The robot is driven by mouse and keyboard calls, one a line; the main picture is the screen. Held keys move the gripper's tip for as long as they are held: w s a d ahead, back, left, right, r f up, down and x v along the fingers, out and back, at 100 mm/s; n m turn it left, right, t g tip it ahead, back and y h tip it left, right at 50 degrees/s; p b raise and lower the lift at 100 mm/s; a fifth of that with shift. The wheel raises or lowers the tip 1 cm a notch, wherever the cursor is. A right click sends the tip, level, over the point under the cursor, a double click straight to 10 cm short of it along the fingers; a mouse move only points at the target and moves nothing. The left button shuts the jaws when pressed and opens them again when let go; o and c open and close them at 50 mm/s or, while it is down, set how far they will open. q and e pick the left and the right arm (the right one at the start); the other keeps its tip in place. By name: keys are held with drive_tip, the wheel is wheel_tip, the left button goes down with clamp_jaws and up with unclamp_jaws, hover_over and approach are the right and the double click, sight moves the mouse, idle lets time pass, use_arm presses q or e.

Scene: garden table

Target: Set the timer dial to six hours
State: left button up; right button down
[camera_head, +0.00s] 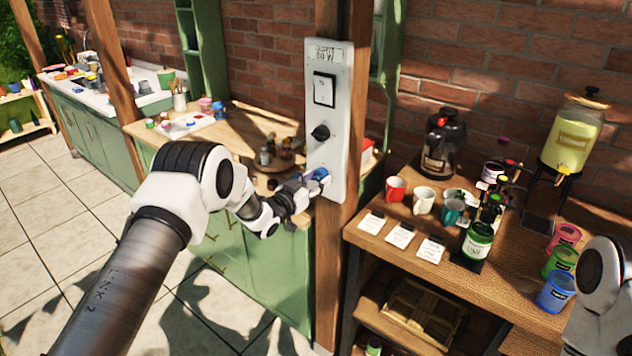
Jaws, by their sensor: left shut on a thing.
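A tall white control panel (341,90) is fixed to a wooden post. It carries a label at the top, a switch plate (324,89) below that, and a black knob (320,132) at mid height. A blue dial (320,174) sits near the panel's lower end. My left gripper (312,182) reaches in from the left and is shut on the blue dial, partly covering it. The dial's markings and pointer are too small or hidden to read. My right arm shows at the lower right edge; its gripper is out of the picture.
Right of the post, a wooden table (367,240) holds mugs, cards, bottles, a dark jug (441,145), a drink dispenser (572,138) and coloured cups. Behind my left arm, a green cabinet (270,262) has a wooden top with small jars. The tiled floor at left is clear.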

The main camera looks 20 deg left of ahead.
use_arm(q)
drive_tip(key=shift+m+b, duration=0.4)
drive_tip(key=shift+b, duration=0.1)
drive_tip(key=shift+m+b, duration=17)
drive_tip(key=shift+b, duration=3.75)
drive_tip(key=shift+r, duration=0.1)
drive_tip(key=o, duration=1.1)
drive_tip(key=shift+o, duration=0.2)
drive_tip(key=shift+s+r, duration=0.1)
